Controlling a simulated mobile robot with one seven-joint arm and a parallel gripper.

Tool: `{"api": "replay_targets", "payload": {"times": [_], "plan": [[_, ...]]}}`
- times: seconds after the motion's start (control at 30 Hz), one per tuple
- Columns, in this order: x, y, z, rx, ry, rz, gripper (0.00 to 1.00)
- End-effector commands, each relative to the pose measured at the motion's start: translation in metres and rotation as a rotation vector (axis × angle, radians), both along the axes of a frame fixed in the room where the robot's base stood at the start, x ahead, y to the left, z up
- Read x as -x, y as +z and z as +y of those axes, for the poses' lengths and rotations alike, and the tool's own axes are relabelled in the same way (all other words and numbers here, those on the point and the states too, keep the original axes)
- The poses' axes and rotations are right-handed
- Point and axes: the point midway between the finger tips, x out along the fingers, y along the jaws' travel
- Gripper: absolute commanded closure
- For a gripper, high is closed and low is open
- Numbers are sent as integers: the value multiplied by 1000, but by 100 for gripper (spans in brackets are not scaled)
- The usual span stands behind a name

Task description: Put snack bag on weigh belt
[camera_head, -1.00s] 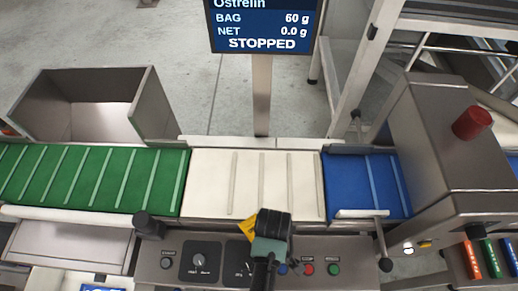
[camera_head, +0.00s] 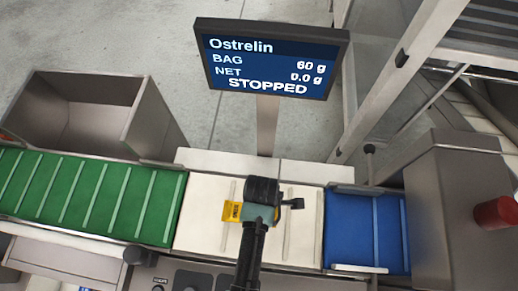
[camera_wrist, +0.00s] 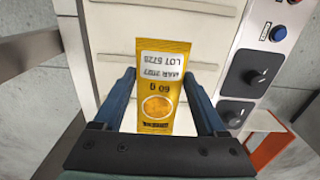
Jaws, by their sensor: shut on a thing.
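The belt also shows behind the bag in the wrist view (camera_wrist: 110,35). I cannot tell how high the bag is above the belt. The arm hides part of the belt.
A green belt (camera_head: 90,195) lies to the left and a blue belt (camera_head: 345,230) to the right. A display (camera_head: 268,60) reads Ostrelin, BAG 60 g, NET 0.0 g, STOPPED. An open metal bin (camera_head: 100,110) stands behind the green belt. A grey housing (camera_head: 455,200) stands at right.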

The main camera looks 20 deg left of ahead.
Motion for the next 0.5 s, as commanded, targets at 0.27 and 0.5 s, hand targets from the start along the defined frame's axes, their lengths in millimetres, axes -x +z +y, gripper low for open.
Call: {"api": "replay_targets", "payload": {"times": [0.27,0.5], "plan": [[0,-30,0,0,-2,1,81],[-1,-56,0,0,-3,-1,81]]}}
